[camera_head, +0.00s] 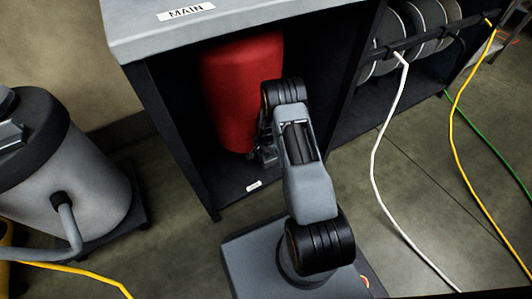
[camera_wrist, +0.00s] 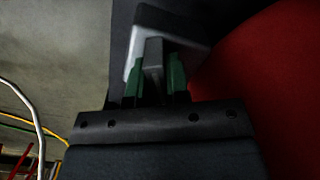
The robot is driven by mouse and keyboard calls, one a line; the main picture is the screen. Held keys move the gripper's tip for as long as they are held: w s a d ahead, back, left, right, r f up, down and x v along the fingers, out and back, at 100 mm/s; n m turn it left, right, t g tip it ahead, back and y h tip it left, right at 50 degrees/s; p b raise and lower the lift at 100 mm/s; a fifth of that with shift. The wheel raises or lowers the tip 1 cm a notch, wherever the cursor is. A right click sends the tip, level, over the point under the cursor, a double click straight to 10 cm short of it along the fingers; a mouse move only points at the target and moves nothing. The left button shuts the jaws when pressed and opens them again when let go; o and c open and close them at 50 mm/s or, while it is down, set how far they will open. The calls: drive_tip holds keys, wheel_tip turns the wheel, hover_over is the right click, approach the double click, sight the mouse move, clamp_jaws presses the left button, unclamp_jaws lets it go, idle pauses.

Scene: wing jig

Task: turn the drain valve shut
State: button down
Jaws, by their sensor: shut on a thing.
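The red tank (camera_head: 240,90) stands upright inside the dark cabinet, and its curved red side fills the right of the wrist view (camera_wrist: 265,80). My gripper (camera_head: 264,153) reaches into the cabinet beside the lower part of the tank. In the wrist view my gripper (camera_wrist: 153,82) has its two green-padded fingers closed on a narrow grey bar, which I take to be the drain valve's handle (camera_wrist: 153,55). The valve body and the handle's far end are hidden or too dark to make out. In the head view the arm and gripper hide the valve.
The cabinet (camera_head: 175,130) has a top labelled MAIN and side panels close around the arm. Cable reels (camera_head: 425,30) hang at the right, with white, yellow and green cables trailing over the floor. A grey vacuum (camera_head: 70,170) stands at the left.

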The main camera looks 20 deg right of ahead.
drive_tip(key=c, duration=1.1)
unclamp_jaws()
wheel_tip(320, 180, up, 14)
drive_tip(key=p, duration=0.5)
drive_tip(key=shift+p, duration=0.3)
drive_tip(key=shift+o, duration=0.2)
drive_tip(key=shift+f, duration=0.1)
